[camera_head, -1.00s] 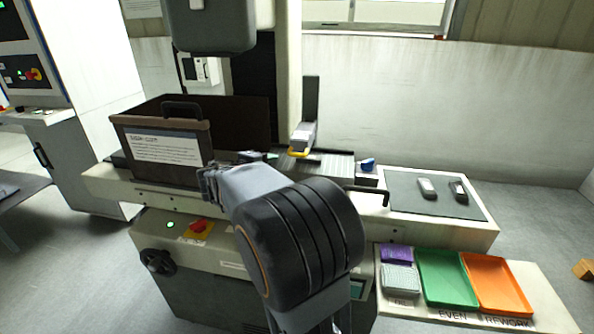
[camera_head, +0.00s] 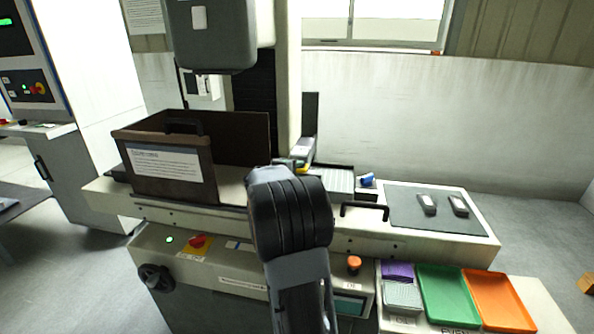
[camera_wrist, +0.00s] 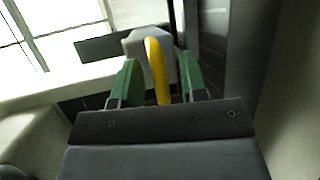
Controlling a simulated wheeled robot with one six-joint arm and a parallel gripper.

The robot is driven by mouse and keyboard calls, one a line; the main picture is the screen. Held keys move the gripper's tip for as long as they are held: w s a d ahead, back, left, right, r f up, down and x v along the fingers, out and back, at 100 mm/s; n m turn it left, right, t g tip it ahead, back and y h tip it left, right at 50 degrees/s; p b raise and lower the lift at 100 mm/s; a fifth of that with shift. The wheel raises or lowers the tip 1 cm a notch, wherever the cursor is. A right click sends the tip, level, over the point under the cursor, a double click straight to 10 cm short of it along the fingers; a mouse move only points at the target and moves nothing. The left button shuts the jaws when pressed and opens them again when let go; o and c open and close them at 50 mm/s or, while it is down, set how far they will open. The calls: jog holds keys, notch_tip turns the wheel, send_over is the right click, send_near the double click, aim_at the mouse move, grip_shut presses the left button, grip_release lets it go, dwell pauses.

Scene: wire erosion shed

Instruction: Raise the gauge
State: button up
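A pale grey block with a yellow bar (camera_wrist: 157,68) on its near side shows in the wrist view, at the upper middle. It may be the gauge; no marking shows to confirm this. My gripper (camera_wrist: 159,82) has two green fingers spread apart, with the yellow bar between them and a gap on each side. I cannot tell how deep the bar sits between the fingers. In the head view my gripper (camera_head: 298,166) is at the machine table below the column, mostly hidden behind my arm. The grey block (camera_head: 306,146) shows just above it.
A brown open-topped box (camera_head: 160,190) stands left on the machine table. A black handle (camera_head: 365,207) is on the right front. Two small grey pieces lie on a dark mat (camera_head: 405,218). Green (camera_head: 446,297) and orange (camera_head: 503,300) trays are at front right.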

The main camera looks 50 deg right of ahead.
jog(key=shift+d, duration=0.2)
jog(key=shift+c, duration=0.4)
jog(key=shift+f, duration=0.1)
grip_shut()
